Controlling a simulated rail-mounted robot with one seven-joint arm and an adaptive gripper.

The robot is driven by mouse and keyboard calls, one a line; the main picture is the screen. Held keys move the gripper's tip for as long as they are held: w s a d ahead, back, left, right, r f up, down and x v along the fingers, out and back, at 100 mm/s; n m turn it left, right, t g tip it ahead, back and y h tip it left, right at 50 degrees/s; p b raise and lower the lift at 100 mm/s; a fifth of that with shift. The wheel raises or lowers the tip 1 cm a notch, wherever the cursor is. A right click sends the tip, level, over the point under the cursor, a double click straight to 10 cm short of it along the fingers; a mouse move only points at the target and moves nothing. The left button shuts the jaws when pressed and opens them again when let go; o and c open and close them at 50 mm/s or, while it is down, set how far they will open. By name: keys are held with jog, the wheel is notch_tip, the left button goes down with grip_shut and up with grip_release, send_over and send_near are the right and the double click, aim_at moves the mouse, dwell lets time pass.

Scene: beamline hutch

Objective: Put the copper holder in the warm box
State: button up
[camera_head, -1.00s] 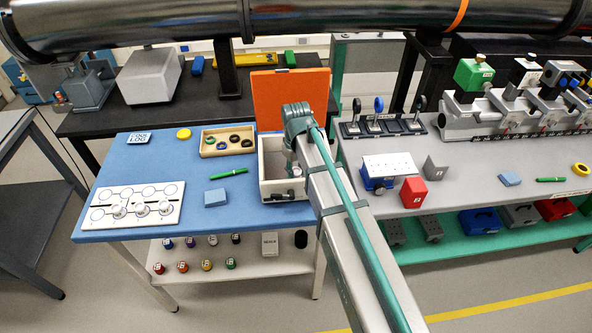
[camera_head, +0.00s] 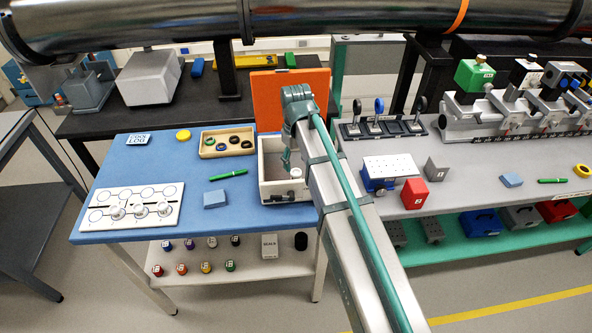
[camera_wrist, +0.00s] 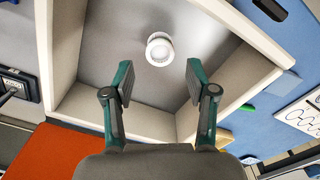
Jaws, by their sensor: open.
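The warm box is an open cream box (camera_head: 264,190) with its orange lid (camera_head: 268,92) standing up at the back. In the wrist view its pale wall (camera_wrist: 68,60) frames a grey floor. A small white-topped round holder (camera_head: 296,172) stands upright inside; it also shows in the wrist view (camera_wrist: 159,50). I cannot tell from its top whether it is the copper one. My gripper (camera_head: 287,162) is over the box, partly hidden by my arm. In the wrist view my gripper (camera_wrist: 158,80) is open and empty, its fingers apart from the holder.
A white plate (camera_head: 100,223) with ringed spots and three similar holders lies at the table's left. A tray of rings (camera_head: 207,151), a green pen (camera_head: 228,175) and a blue block (camera_head: 215,198) are left of the box. The grey bench is to the right.

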aim_at(296, 173)
notch_tip(296, 173, up, 7)
jog(key=b, duration=0.1)
dwell(0.3)
